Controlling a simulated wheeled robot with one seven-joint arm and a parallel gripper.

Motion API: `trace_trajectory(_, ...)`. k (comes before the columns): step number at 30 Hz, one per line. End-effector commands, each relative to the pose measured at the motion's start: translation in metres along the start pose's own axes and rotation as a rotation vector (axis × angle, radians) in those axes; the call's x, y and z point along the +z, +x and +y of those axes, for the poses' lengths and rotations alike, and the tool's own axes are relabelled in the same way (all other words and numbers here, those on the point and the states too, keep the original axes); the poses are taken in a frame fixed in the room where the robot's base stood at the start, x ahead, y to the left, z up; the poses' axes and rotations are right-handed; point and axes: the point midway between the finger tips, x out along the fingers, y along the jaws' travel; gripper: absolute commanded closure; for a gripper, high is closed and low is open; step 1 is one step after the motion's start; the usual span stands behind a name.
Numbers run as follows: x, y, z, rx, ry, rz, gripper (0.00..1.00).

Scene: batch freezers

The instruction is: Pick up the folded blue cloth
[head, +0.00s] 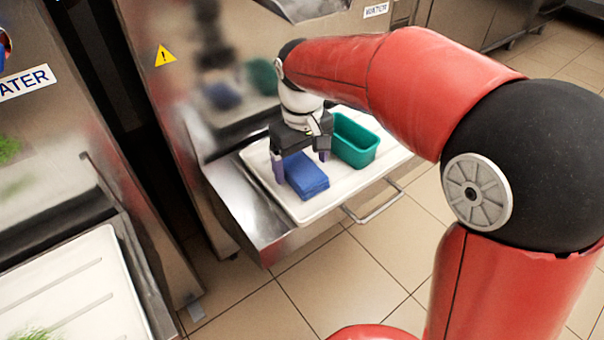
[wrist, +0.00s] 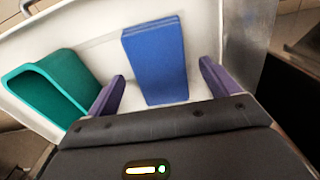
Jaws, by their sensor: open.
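The folded blue cloth (head: 305,176) lies on a white tray (head: 310,212) on the steel shelf of a freezer. In the wrist view the cloth (wrist: 155,60) stretches away from between my two purple fingers. My gripper (head: 301,163) is open above the tray, with a finger to either side of the cloth's near end. The fingers do not visibly press on the cloth, and a gap shows on both sides in the wrist view (wrist: 160,88). In the head view my gripper hides the cloth's back part.
A green open bin (head: 356,142) stands on the tray right beside the cloth; it is to the left in the wrist view (wrist: 48,90). A metal handle (head: 374,208) juts from the shelf front. The freezer's steel wall (head: 165,100) rises behind. Another tray (head: 70,285) is at the lower left.

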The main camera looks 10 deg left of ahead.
Motion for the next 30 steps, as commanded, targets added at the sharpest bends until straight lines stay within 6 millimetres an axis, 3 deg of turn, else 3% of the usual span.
trace_trajectory(3,0.0003,0.0118,-0.0004,0.000,0.000,0.000,0.13)
trace_trajectory(11,0.0003,0.0131,-0.0003,0.000,0.000,0.001,0.13)
trace_trajectory(22,0.0004,0.0129,-0.0003,0.000,0.000,0.001,0.61)
trace_trajectory(30,0.0008,0.0115,-0.0002,0.000,0.000,0.001,0.61)
